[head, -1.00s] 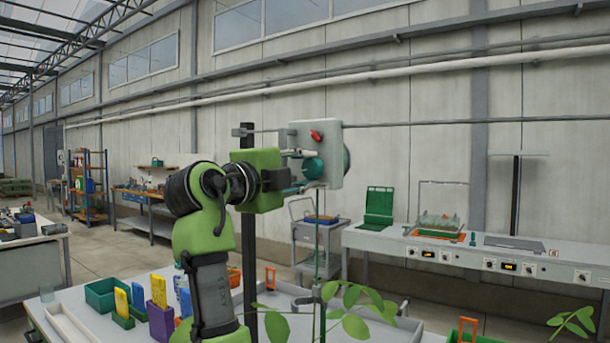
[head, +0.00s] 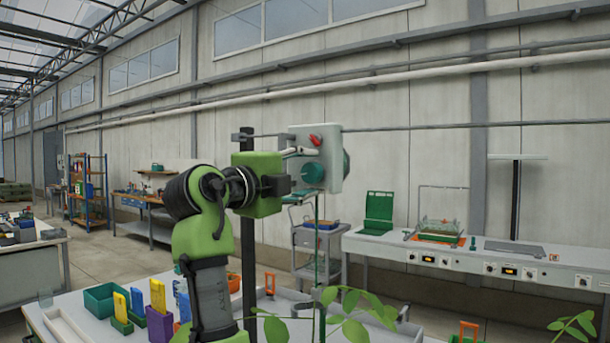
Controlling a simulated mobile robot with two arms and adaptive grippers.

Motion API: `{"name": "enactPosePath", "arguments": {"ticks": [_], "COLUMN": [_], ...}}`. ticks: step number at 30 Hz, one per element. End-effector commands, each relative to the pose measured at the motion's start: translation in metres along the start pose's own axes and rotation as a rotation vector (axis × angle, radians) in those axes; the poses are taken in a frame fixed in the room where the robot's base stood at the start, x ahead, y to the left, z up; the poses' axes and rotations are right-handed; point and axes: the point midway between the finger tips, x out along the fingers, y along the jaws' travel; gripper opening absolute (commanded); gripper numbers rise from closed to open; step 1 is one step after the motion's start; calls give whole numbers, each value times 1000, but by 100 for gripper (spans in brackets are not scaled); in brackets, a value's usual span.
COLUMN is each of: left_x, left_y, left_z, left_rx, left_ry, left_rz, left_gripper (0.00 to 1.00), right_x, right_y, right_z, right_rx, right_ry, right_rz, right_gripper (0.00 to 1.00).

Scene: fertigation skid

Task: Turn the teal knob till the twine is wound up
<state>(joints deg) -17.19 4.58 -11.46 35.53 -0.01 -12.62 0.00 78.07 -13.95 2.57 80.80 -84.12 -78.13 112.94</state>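The teal knob (head: 312,172) sits on the front of a pale grey box (head: 330,148) that also carries a small red lever (head: 315,140). A darker teal round part shows at the box's right edge. My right gripper (head: 301,175) reaches the knob from the left. Its fingers are spread, one above and one below the knob, with gaps visible; any contact is too small to tell. A thin green line (head: 317,235), perhaps the twine, hangs straight down below the box toward plant leaves (head: 352,305). My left gripper is out of view.
A dark upright post (head: 248,270) stands behind my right arm. Below is a table with a green bin (head: 101,297) and a purple holder (head: 160,323). A long bench (head: 460,262) stands behind at right.

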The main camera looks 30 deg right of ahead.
Motion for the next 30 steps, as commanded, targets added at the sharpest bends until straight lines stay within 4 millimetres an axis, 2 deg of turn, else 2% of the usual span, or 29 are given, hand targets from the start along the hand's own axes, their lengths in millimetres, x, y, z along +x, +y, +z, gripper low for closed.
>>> {"name": "enactPosePath", "arguments": {"ticks": [5,8,15,21,30], "left_x": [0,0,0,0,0], "left_y": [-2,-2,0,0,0], "left_z": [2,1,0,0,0], "left_rx": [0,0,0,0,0], "left_ry": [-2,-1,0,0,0], "left_rz": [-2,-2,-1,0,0], "left_gripper": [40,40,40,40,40], "right_x": [-1,-10,-50,-72,-75], "right_y": [0,0,0,0,0], "right_z": [0,1,1,0,0], "right_rx": [0,-1,0,1,0], "right_ry": [-1,-2,-4,-1,0], "right_rz": [0,-1,0,0,0], "right_gripper": [46,46,46,46,46]}}
